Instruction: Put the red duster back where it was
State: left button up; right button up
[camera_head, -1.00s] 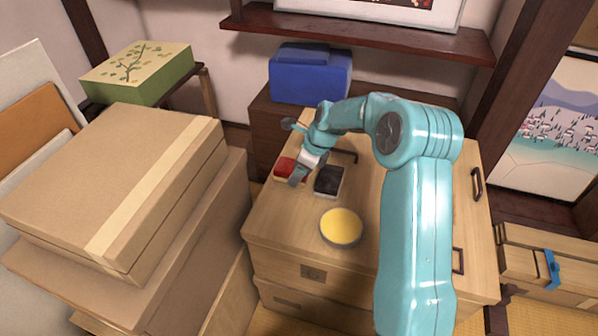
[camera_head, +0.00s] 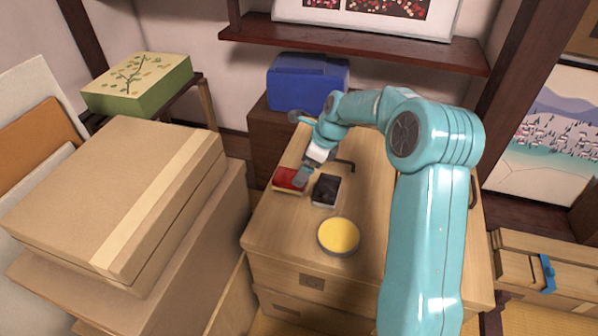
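The red duster (camera_head: 287,177) looks like a small red block on a pale base. It lies at the back left of the wooden chest top (camera_head: 285,228). My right gripper (camera_head: 298,148) is over the back left of the chest, its fingers spread wide apart with nothing visible between them. Its lower finger is beside the right end of the red duster and overlaps it in the picture; I cannot tell whether they touch. A similar black block (camera_head: 326,188) lies just right of the duster. My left gripper is out of view.
A round yellow-topped tin (camera_head: 339,235) stands on the chest front. A blue case (camera_head: 308,84) stands behind, under a dark shelf (camera_head: 350,42). Stacked cardboard boxes (camera_head: 120,190) rise at left. A green box (camera_head: 138,84) stands behind them.

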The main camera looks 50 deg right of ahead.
jog(key=p+v, duration=0.1)
jog(key=v, duration=0.4)
jog(key=shift+s+r, duration=0.1)
jog(key=shift+r, duration=0.1)
